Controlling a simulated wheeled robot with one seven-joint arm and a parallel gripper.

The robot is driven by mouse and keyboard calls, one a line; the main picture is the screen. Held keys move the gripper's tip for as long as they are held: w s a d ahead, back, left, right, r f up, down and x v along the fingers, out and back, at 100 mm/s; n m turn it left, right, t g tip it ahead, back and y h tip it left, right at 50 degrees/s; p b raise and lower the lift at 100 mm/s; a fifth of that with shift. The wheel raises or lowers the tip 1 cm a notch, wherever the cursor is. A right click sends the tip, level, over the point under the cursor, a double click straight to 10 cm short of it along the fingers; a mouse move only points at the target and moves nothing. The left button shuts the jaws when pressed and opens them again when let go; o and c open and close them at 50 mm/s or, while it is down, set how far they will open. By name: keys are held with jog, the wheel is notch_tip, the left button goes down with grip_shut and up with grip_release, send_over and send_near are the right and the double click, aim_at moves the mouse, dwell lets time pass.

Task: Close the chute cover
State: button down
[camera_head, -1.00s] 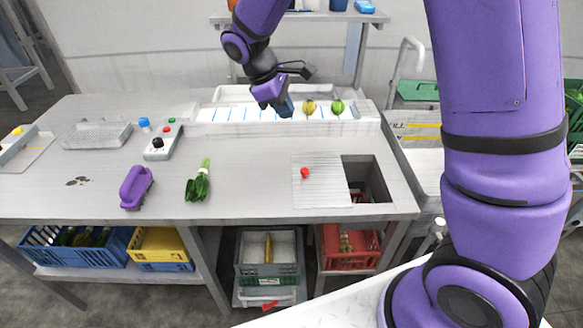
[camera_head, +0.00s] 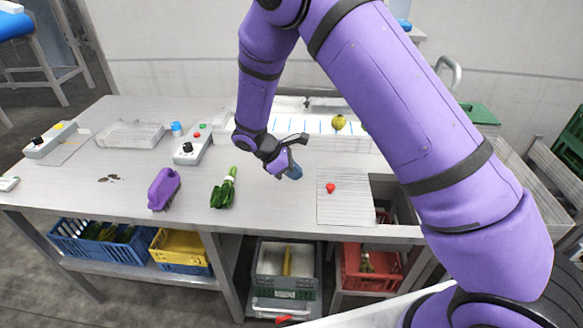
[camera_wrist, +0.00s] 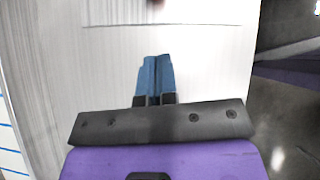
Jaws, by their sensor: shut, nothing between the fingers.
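The chute cover (camera_head: 344,210) is a pale ribbed plate with a red knob (camera_head: 331,188). It lies flat on the table, left of the dark square chute opening (camera_head: 398,204). The opening is largely uncovered. My gripper (camera_head: 294,172) is left of and behind the cover, apart from the knob. In the wrist view its blue fingers (camera_wrist: 155,78) are together and empty, pointing toward the edge of the cover (camera_wrist: 115,11) at the top. The knob is only partly in that view, at the top edge.
A green leafy vegetable (camera_head: 225,190) and a purple brush (camera_head: 164,188) lie left of the gripper. A control box (camera_head: 193,146) stands farther back. A trough (camera_head: 300,124) with a yellowish vegetable (camera_head: 339,122) runs along the back. The table between leaves and cover is clear.

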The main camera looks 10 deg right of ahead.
aim_at(367, 196)
jog(key=x, duration=0.5)
jog(key=d, duration=0.2)
jog(key=d+f, duration=0.1)
jog(key=shift+s+d, duration=0.1)
jog(key=shift+s, duration=0.2)
jog(key=shift+d, duration=0.55)
jog(key=s+d, duration=0.1)
jog(key=d, duration=0.3)
jog(key=s+d, duration=0.2)
jog(key=d, duration=0.3)
jog(key=s+d, duration=0.1)
jog(key=d, duration=0.4)
jog(key=shift+s, duration=0.4)
